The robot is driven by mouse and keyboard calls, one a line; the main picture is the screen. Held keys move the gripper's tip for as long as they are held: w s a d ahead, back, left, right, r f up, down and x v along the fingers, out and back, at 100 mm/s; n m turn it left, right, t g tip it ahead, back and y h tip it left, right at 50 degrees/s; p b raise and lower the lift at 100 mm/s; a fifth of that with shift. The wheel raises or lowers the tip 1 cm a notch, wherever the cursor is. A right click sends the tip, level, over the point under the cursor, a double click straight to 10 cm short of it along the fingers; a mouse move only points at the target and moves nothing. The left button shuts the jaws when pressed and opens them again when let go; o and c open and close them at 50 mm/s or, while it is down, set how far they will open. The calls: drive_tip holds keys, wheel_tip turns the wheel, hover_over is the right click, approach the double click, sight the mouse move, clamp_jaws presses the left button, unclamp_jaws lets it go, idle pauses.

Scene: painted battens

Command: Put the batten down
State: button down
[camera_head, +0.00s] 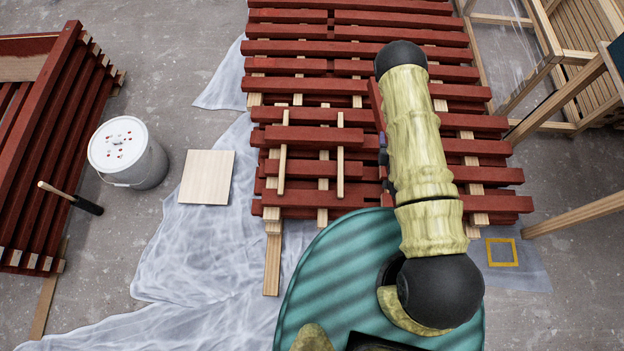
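Dark red painted battens (315,48) lie in a layered stack in the middle, with pale wood strips between layers. Near the front of the stack, a short batten (312,137) lies across two thin pale strips. A narrow dark red piece (375,103) stands out at an angle to the rows, close against the left side of my arm. Small dark parts, perhaps of my gripper (383,150), show just below it. My arm hides the rest, so I cannot tell whether the gripper is open or holds that piece.
Timber frames (560,75) stand at right. Translucent sheeting (205,245) covers the floor.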

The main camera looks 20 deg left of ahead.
drive_tip(key=w+a+f+n+g+y+b, duration=0.3)
drive_tip(key=a+f+n+y+b, duration=0.45)
drive_tip(key=a+f+b, duration=0.95)
drive_tip(key=s+a+f+n+g+y+b, duration=0.3)
drive_tip(key=s+a+f+n+g+b, duration=0.2)
drive_tip(key=b, duration=1.9)
wheel_tip(320, 180, down, 2)
drive_tip(key=a+n+g, duration=0.2)
drive_tip(key=n+g, duration=0.2)
drive_tip(key=shift+s+a+f+n+y+b, duration=0.2)
drive_tip(key=shift+n+y+b, duration=0.1)
drive_tip(key=shift+n+y, duration=0.05)
